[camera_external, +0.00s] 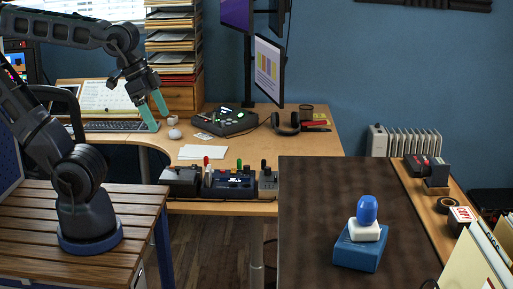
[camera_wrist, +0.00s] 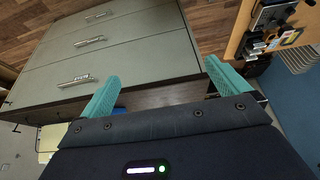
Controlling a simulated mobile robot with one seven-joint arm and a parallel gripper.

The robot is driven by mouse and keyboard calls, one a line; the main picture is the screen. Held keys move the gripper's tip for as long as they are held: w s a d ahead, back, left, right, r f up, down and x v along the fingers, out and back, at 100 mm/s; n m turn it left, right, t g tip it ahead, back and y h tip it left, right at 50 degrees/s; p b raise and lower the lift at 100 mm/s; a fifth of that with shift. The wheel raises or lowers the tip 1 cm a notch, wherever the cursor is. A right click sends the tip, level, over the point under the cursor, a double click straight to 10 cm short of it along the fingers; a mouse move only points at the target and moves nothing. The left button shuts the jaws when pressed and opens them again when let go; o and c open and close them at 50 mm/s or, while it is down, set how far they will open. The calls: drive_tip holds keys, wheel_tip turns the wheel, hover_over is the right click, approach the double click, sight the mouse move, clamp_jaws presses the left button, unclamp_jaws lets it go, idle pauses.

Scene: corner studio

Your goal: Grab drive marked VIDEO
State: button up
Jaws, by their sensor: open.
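No label reading VIDEO is legible in either view. A blue box (camera_external: 359,254) lies on the dark brown top at the right front and may be a drive. A white block with a blue rounded knob (camera_external: 367,211) rests on it and hides part of its top. My gripper (camera_external: 156,113) is raised over the back desk at the left, far from the blue box. Its teal fingers (camera_wrist: 163,88) are spread apart in the wrist view, with nothing between them. A small bit of blue shows by the left finger in the wrist view; I cannot tell what it is.
A dark brown top (camera_external: 310,215) has free room around the blue box. A side shelf (camera_external: 425,215) holds a stamp marked COPY (camera_external: 460,216) and a tape roll. File folders (camera_external: 480,262) stand front right. A grey drawer cabinet (camera_wrist: 120,55) fills much of the wrist view.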

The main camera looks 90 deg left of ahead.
drive_tip(key=c, duration=1.3)
drive_tip(key=shift+c, duration=0.2)
